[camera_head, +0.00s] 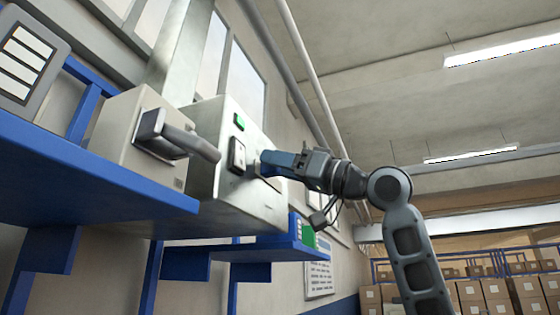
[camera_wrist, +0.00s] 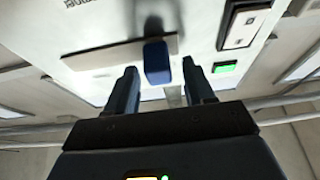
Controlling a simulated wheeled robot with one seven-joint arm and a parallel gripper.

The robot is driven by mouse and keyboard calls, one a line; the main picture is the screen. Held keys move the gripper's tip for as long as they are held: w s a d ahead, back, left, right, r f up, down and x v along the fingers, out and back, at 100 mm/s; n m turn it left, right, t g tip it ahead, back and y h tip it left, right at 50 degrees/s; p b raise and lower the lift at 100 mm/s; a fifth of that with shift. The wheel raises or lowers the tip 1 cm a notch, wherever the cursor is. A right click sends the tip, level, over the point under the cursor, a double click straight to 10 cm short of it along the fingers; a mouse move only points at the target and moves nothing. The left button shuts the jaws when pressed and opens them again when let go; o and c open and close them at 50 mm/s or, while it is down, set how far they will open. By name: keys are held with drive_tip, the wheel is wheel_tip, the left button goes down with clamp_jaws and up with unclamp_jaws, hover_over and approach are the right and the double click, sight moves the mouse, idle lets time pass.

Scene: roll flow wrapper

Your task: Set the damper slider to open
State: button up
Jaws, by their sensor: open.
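The damper slider shows in the wrist view as a blue knob (camera_wrist: 157,62) on a grey plate (camera_wrist: 85,60) with a dark slot. The knob is near the right end of the plate in that view. My gripper (camera_wrist: 160,68) is open, with one finger on each side of the knob in the picture; I cannot tell whether either touches it. In the head view my gripper (camera_head: 268,163) is at the front face of the white control box (camera_head: 222,200) and hides most of the slider. Lettering near the plate is cut off and unreadable.
A green button (camera_head: 239,122) and a black-framed rocker switch (camera_head: 237,156) are on the same face, close to my gripper. A beige box with a grey lever handle (camera_head: 190,142) stands left of it on a blue shelf (camera_head: 90,165). Open room lies to the right.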

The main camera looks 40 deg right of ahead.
drive_tip(key=shift+w, duration=0.1)
clamp_jaws()
idle(0.5)
